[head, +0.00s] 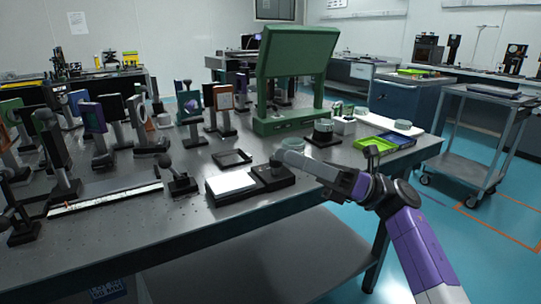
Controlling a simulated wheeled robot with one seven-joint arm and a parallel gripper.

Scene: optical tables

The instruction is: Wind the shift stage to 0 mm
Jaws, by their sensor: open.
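A low black stage (250,184) with a white top plate (231,183) sits near the front edge of the optical table. It looks like the shift stage. No scale or millimetre reading on the stage is legible.
The optical table (190,232) carries several optic mounts at left. A long rail with a pale scale strip (105,199) lies front left. A green hooded device (292,75) stands behind the stage. A green tray (365,145) lies to the right. A grey cart (484,130) stands beyond.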

